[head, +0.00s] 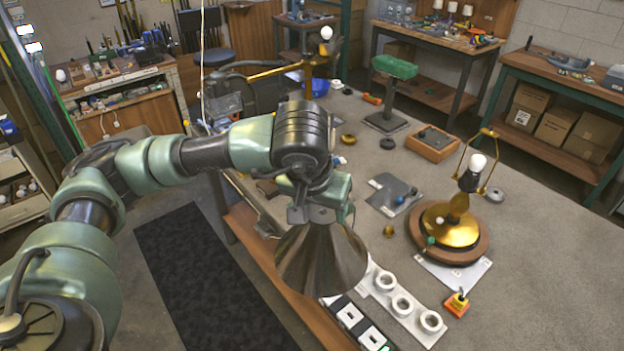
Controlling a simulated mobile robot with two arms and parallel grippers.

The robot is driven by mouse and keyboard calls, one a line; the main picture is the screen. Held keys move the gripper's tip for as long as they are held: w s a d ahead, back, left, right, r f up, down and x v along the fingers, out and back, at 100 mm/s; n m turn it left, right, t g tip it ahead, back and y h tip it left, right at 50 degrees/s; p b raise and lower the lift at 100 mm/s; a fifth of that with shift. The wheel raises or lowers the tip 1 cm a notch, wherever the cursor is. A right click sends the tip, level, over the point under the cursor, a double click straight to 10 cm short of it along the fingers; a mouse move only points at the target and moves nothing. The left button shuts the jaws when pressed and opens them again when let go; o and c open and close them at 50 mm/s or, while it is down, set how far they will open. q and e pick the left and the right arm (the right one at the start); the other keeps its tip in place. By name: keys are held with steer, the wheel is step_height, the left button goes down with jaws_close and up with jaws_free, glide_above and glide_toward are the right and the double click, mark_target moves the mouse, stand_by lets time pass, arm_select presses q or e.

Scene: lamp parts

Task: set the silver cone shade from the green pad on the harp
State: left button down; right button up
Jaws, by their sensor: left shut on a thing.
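The silver cone shade (322,262) hangs from my left gripper (312,213), which is shut on its narrow top. The shade is upright with its wide rim down, above the front part of the table and the white strip of rings. The harp (461,160) is a thin brass loop around a white bulb (477,162) on a brass lamp with a round wooden base (474,245), to the right of the shade and apart from it. The green pad (394,66) sits bare on a post stand farther back. My right gripper is not in view.
A white strip with several rings (401,303) lies under and right of the shade. A small orange block (457,304) is near the lamp base. A grey plate (392,194) and wooden box (433,143) lie behind. The table right of the lamp is clear.

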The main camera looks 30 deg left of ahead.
mark_target(332, 235)
arm_select(q)
steer(key=shift+m+h, duration=0.3)
steer(key=shift+m, duration=0.4)
steer(key=shift+s+d+f, duration=0.55)
steer(key=shift+s+d, duration=0.05)
steer(key=shift+d, duration=0.15)
steer(key=shift+s+d+f, duration=0.5)
steer(key=shift+s+d, duration=0.1)
steer(key=shift+d, duration=0.15)
